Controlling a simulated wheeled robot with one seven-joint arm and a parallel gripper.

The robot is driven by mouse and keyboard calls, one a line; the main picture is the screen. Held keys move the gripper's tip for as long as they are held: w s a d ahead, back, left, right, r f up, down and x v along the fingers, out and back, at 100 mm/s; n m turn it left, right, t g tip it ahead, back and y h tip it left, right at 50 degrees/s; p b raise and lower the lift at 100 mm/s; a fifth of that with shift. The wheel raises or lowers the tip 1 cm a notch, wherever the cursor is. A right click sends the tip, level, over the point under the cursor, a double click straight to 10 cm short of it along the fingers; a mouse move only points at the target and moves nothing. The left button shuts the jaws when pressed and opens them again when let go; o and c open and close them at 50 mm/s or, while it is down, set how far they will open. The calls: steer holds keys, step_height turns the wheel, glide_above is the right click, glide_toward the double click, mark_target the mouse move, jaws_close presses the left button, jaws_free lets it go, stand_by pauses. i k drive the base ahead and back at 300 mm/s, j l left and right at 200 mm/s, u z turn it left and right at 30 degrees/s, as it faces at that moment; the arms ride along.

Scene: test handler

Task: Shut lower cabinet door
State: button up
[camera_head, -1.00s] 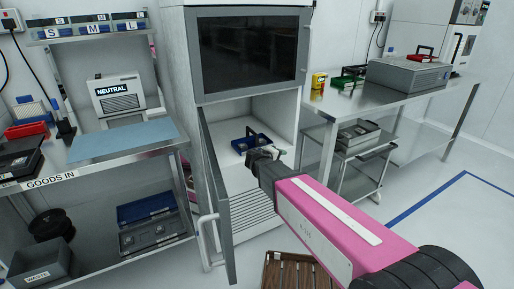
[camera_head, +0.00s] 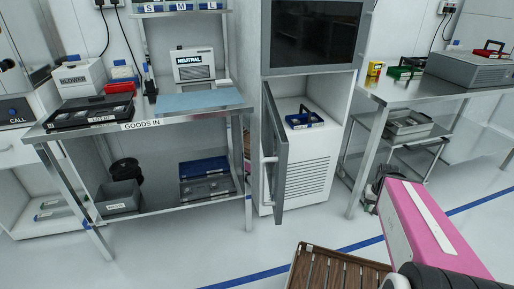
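The lower cabinet door (camera_head: 279,165) is a grey panel standing wide open at the left side of the cabinet, seen nearly edge-on. Its pale bar handle (camera_head: 266,172) shows on its left face. The lower compartment of the white cabinet (camera_head: 336,150) is exposed, with a blue tool carrier (camera_head: 304,120) inside above a vented panel. My gripper (camera_head: 377,188) is right of the cabinet and clear of the door, near the steel table's legs. It is small, dark and mostly hidden by my pink arm link, so its fingers cannot be made out.
A steel goods-in bench (camera_head: 150,125) stands close left of the door. A steel table (camera_head: 430,92) with a lower shelf stands right of the cabinet. A brown slatted crate (camera_head: 335,272) is at the bottom, near my arm. Floor in front of the door is clear.

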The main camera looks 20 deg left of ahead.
mark_target(274, 140)
steer(key=k+j+u, duration=0.1)
steer(key=k+j, duration=0.8)
steer(key=j, duration=0.7)
steer(key=k+j, duration=0.1)
steer(key=j, duration=0.35)
steer(key=i+j+z, duration=0.4)
steer(key=j, duration=0.4)
steer(key=i, duration=0.1)
